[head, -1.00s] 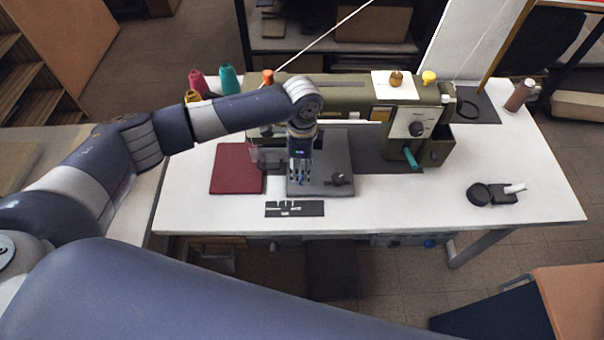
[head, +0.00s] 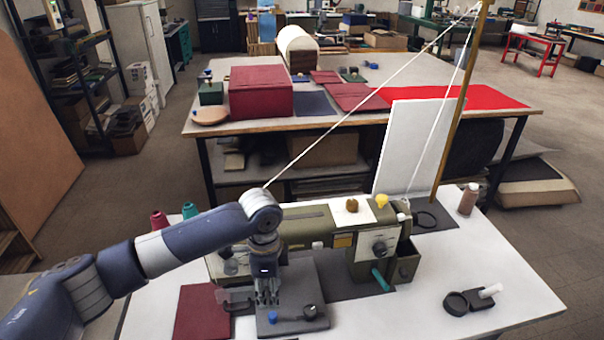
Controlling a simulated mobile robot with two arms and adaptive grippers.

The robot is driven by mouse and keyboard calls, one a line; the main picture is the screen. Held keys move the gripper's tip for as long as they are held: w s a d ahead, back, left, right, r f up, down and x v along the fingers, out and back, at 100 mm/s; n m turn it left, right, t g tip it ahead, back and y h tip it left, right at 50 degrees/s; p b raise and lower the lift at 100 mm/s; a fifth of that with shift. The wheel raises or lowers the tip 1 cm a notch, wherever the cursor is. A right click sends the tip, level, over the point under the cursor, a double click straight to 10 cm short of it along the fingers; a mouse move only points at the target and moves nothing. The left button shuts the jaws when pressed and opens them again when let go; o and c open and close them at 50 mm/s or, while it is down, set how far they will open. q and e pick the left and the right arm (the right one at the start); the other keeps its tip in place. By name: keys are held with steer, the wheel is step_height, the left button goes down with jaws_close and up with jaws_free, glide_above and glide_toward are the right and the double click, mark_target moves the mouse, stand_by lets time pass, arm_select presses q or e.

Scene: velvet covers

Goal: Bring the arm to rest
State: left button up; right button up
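My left arm comes in from the left. My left gripper (head: 267,298) points down over the grey bed plate (head: 298,285) at the front of the olive sewing machine (head: 310,230). The fingertips look close together and small, so I cannot tell whether they are open or shut, and I see nothing held in them. A dark red fabric piece (head: 200,315) lies to the left of the plate. My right gripper is not in view.
A brown spool (head: 468,199) stands at the back right. Thread spools (head: 158,220) stand behind my arm. A cutting table (head: 330,118) with a dark red box (head: 260,92) stands beyond.

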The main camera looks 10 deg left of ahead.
arm_select(q)
steer(key=s+d+f+n+t+h, duration=0.2)
steer(key=s+d+f+n+h, duration=0.25)
steer(key=s+d, duration=0.65)
steer(key=s+a+f+n+t+y, duration=0.2)
steer(key=s+a+n+y, duration=0.2)
steer(key=s+a+n, duration=0.9)
steer(key=s+a+f+m+g, duration=0.1)
steer(key=s+a+f+m, duration=0.15)
steer(key=f, duration=1.15)
steer(key=s+a+f+m+g, duration=0.1)
steer(key=a+f, duration=0.2)
steer(key=f, duration=1.1)
steer(key=s+a+f+g+b, duration=0.1)
steer(key=s+a+f, duration=0.2)
steer(key=s+f, duration=1.3)
steer(key=shift+s+f+y, duration=0.1)
steer(key=shift+s+y, duration=0.05)
steer(key=shift+y, duration=0.1)
